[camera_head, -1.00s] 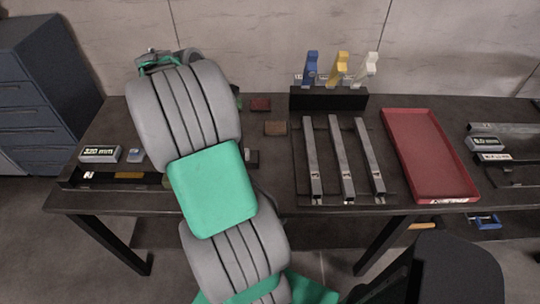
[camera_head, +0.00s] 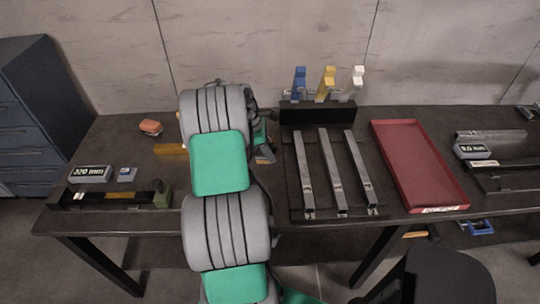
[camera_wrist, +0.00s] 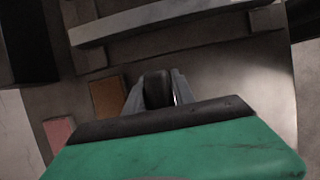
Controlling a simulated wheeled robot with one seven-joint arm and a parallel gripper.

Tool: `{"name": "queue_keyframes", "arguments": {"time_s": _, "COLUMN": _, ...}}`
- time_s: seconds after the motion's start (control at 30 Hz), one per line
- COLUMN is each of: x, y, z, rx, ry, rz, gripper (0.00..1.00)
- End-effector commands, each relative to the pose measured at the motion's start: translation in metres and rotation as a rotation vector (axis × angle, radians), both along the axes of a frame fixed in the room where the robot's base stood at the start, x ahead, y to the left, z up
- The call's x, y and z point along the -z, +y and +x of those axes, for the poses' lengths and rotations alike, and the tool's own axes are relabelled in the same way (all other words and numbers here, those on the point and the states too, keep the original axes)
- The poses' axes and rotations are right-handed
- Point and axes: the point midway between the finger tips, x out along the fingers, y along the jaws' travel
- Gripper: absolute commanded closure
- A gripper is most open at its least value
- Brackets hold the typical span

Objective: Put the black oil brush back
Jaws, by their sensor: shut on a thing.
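In the wrist view my gripper (camera_wrist: 158,92) is shut on a black rounded thing (camera_wrist: 157,87), apparently the black oil brush; only its end shows between the two grey fingers. A black holder block (camera_head: 318,113) stands at the back of the bench. Blue (camera_head: 299,82), yellow (camera_head: 327,82) and white (camera_head: 356,80) upright tools stand at it. My gripper is above the bench, near the small blocks; its exact height cannot be told.
Three metal bars (camera_head: 337,172) lie on a dark rack right of my arm. A red tray (camera_head: 462,196) lies further right. A brown block (camera_wrist: 108,98) and a pinkish block (camera_wrist: 59,132) are near the gripper. An orange object (camera_head: 150,127) and a gauge display (camera_head: 90,174) are at left.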

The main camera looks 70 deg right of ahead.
Motion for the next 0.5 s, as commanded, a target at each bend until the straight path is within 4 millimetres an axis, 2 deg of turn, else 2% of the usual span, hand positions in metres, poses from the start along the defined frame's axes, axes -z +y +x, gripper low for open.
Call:
{"name": "queue_keyframes", "arguments": {"time_s": 0.1, "x": 0.019, "y": 0.002, "z": 0.0, "rx": -0.001, "ry": 0.002, "rz": 0.004, "gripper": 1.0}}
{"name": "queue_keyframes", "arguments": {"time_s": 0.43, "x": 0.024, "y": 0.002, "z": 0.0, "rx": -0.001, "ry": 0.002, "rz": 0.003, "gripper": 1.0}}
{"name": "queue_keyframes", "arguments": {"time_s": 0.47, "x": 0.024, "y": 0.002, "z": 0.0, "rx": -0.001, "ry": 0.002, "rz": 0.003, "gripper": 0.68}}
{"name": "queue_keyframes", "arguments": {"time_s": 0.5, "x": 0.024, "y": 0.002, "z": 0.0, "rx": -0.001, "ry": 0.001, "rz": 0.002, "gripper": 0.65}}
